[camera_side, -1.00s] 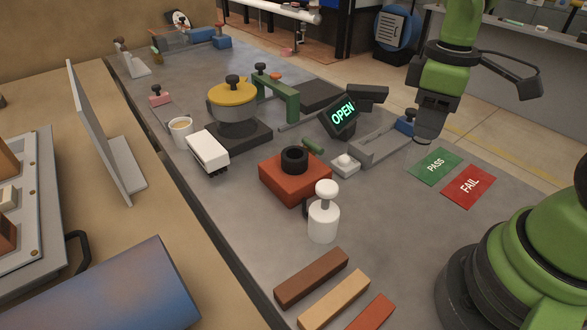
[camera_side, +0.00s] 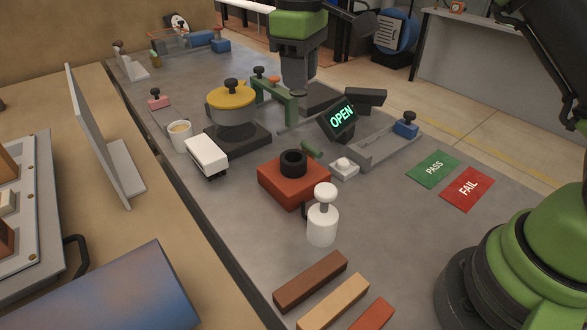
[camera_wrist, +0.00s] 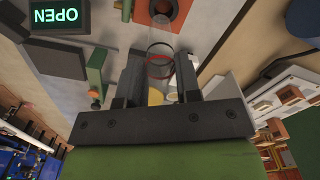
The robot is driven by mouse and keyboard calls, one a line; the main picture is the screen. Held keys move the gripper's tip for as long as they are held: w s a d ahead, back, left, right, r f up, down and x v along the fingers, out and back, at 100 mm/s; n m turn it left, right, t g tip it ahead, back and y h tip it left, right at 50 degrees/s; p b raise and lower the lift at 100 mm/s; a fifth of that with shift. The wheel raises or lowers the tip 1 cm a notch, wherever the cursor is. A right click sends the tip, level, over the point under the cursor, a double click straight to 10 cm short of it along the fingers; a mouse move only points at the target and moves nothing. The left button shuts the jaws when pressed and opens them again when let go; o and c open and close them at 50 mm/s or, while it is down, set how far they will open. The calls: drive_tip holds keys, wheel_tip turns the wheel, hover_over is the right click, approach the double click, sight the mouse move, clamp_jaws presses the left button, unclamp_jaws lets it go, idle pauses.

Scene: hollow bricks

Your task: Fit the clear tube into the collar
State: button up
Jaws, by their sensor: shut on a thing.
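The clear tube (camera_wrist: 160,52) is between the fingers of my gripper (camera_wrist: 160,75) in the wrist view, with a dark band and a red band around it. My gripper is shut on it. The tube cannot be made out in the side view, where my gripper (camera_side: 298,85) hangs behind the green bracket, beyond the collar. The collar is a black ring (camera_side: 293,157) on top of an orange-red block (camera_side: 290,186). In the wrist view the collar (camera_wrist: 165,9) is at the top edge, apart from the fingers, and the tube's far end overlaps it in the picture.
The green bracket (camera_side: 290,108) and yellow-lidded pot (camera_side: 231,95) stand close to my gripper. The OPEN sign (camera_side: 341,117) is to the right. A white bottle (camera_side: 322,225) stands in front of the block, and a white box (camera_side: 206,156) to its left.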

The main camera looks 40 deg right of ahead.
sight(295, 128)
drive_tip(key=f, duration=0.9)
drive_tip(key=shift+w+a+f, duration=0.2)
drive_tip(key=shift+a+f, duration=0.15)
drive_tip(key=shift+f, duration=0.05)
drive_tip(key=shift+f, duration=0.15)
drive_tip(key=o, duration=0.9)
drive_tip(key=shift+o, duration=0.2)
wheel_tip(295, 128, up, 13)
drive_tip(key=shift+f, duration=0.2)
